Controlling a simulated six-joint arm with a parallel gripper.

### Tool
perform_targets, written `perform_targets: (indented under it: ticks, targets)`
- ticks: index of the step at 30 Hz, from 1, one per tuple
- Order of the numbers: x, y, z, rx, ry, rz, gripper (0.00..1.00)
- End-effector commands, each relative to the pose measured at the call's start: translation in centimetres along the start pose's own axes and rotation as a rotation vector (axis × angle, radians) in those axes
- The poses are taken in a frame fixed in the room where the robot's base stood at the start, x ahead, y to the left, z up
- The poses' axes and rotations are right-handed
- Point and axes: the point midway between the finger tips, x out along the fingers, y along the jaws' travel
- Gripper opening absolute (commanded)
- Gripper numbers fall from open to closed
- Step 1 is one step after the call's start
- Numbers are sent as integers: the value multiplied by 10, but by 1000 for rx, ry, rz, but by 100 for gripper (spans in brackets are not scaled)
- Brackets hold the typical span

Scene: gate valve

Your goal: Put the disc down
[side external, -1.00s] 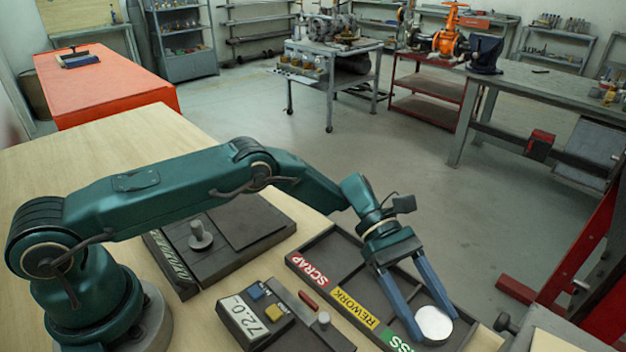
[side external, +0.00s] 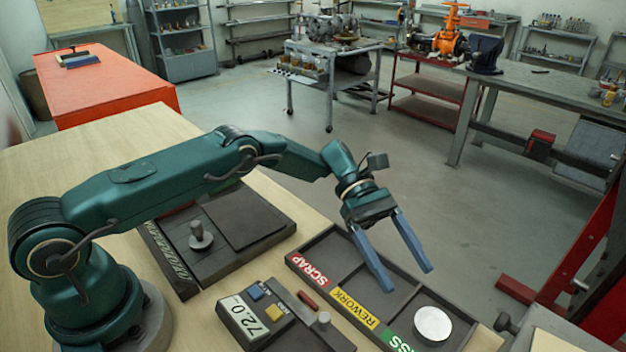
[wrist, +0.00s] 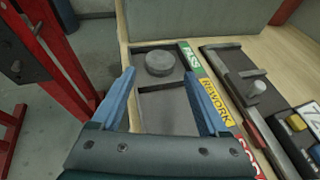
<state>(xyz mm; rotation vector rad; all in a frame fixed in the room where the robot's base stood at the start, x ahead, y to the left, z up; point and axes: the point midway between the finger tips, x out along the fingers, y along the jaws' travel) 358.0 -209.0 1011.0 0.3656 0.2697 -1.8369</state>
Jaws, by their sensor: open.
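The disc (side external: 432,324) is a flat, pale round piece. It lies in the compartment by the green label ending in "SS" of the dark sorting tray (side external: 318,244). In the wrist view the disc (wrist: 160,63) looks grey and sits in the compartment beside the green PASS label (wrist: 190,60). My gripper (side external: 408,279) is open and empty, raised above the tray and to the left of the disc. In the wrist view its blue fingers (wrist: 158,88) are spread wide, with the disc beyond them and nothing between them.
The tray also has a red SCRAP label (side external: 309,270) and a yellow REWORK label (side external: 354,307). A gauge box reading 72.0 (side external: 262,313) and a dark plate with a knob (side external: 201,236) stand left of it. Red framing (side external: 590,270) stands at the right.

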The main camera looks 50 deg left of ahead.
Motion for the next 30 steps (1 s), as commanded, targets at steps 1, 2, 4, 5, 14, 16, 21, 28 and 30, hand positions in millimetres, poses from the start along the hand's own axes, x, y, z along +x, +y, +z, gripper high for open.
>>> perform_targets:
  ticks: [1,2,4,5,14,16,21,28,30]
  targets:
    - [-12,1,-1,1,2,5,78]
    - [-18,0,-1,2,2,5,78]
    - [-23,1,-1,1,0,1,78]
    - [-25,1,-1,2,0,1,78]
    - [-42,0,0,1,0,0,78]
    - [-44,0,-1,-1,1,0,78]
    - [-49,1,4,17,22,2,78]
    - [-69,4,38,162,197,14,78]
    - [-77,0,49,222,268,12,78]
